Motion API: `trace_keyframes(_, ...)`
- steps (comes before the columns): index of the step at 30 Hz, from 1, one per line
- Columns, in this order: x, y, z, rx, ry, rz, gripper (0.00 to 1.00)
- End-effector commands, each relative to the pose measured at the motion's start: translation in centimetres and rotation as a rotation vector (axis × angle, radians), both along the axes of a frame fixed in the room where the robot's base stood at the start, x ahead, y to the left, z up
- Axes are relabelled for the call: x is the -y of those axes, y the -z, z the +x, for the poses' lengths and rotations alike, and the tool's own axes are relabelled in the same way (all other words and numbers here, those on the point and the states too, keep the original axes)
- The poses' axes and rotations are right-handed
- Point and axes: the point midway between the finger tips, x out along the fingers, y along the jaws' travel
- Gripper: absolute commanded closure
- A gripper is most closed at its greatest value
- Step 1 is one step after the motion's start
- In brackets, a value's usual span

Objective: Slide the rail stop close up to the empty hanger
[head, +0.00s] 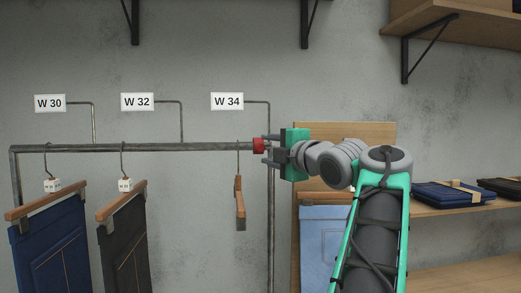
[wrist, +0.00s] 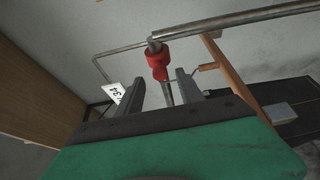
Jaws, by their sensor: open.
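The red rail stop (head: 259,145) sits near the right end of the metal rail (head: 170,147). In the wrist view the stop (wrist: 160,62) is a red collar with a lower red part, near the rail's end. The empty wooden hanger (head: 239,203) hangs just left of the stop, with a gap between them; it also shows in the wrist view (wrist: 230,72). My gripper (head: 268,150) is at the stop from the right. In the wrist view its open fingers (wrist: 160,90) stand on either side below the stop; I cannot tell whether they touch it.
Dark blue trousers (head: 52,250) and black trousers (head: 124,245) hang further left. Signs W 30 (head: 49,103), W 32 (head: 137,101) and W 34 (head: 227,101) stand above the rail. A wooden board (head: 375,130) and light blue trousers (head: 318,245) are behind my arm. Shelves with folded clothes (head: 448,195) are right.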

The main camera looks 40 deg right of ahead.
Motion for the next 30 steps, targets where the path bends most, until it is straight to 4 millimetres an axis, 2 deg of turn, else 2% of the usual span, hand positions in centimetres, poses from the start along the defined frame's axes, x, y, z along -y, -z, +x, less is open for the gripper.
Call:
trace_keyframes(3,0.3,-0.3,2.5,-0.001,-0.005,0.002,0.56)
trace_keyframes(6,0.7,-0.2,3.9,0.000,-0.001,0.003,0.56)
trace_keyframes(9,0.9,-0.1,4.6,0.000,0.000,0.003,0.56)
trace_keyframes(16,1.0,0.0,4.7,0.000,0.002,0.003,0.56)
trace_keyframes(30,1.0,0.1,4.7,-0.001,0.002,0.004,0.93)
